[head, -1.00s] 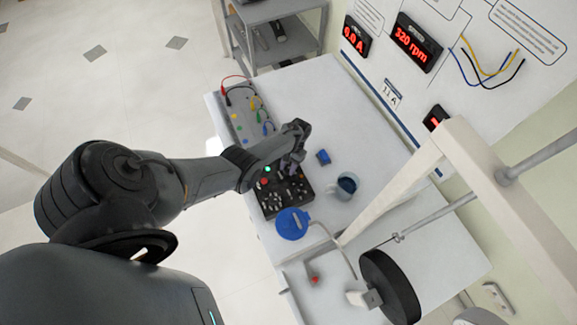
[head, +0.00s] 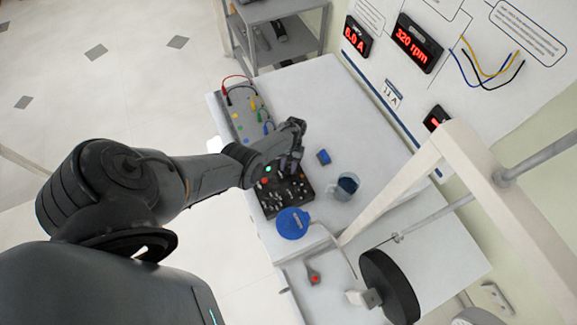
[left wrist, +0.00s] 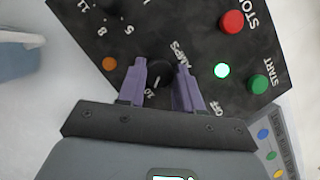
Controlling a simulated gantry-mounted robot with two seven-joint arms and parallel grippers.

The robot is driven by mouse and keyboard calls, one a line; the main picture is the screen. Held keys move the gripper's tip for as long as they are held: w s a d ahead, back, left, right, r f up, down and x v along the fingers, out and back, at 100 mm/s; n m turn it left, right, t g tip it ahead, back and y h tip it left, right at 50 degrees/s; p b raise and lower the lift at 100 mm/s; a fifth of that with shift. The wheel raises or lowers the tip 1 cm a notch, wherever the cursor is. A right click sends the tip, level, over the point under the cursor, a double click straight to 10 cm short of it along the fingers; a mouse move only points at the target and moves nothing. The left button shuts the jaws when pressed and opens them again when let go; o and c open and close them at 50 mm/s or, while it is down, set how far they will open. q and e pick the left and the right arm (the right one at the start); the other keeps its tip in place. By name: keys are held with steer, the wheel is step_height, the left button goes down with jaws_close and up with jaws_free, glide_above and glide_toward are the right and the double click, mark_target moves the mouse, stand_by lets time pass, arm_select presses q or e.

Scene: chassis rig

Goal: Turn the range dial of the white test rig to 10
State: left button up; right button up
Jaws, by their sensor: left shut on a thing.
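The white test rig (head: 383,140) has a black control panel (head: 268,206) near its front edge. In the left wrist view, a black dial (left wrist: 160,73) sits on this panel, with the lettering AMPS beside it. A 10 is printed near my fingers on the left and OFF on the right. My left gripper (head: 291,167) is shut on this dial, its purple fingertips either side of it, as the left wrist view (left wrist: 162,80) shows. The fingers hide part of the scale. The dial's exact pointer position is hard to tell. My right gripper is not in view.
A red STOP button (left wrist: 232,22), a lit green lamp (left wrist: 221,70), a green START button (left wrist: 259,84) and an orange lamp (left wrist: 109,64) surround the dial. A blue-lidded container (head: 292,223), a mug (head: 344,187) and a small blue block (head: 323,157) stand nearby.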

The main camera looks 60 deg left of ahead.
arm_select(q)
steer(key=o, duration=1)
steer(key=shift+r, duration=0.1)
steer(key=shift+p+v, duration=1.2)
steer(key=shift+v, duration=4.15)
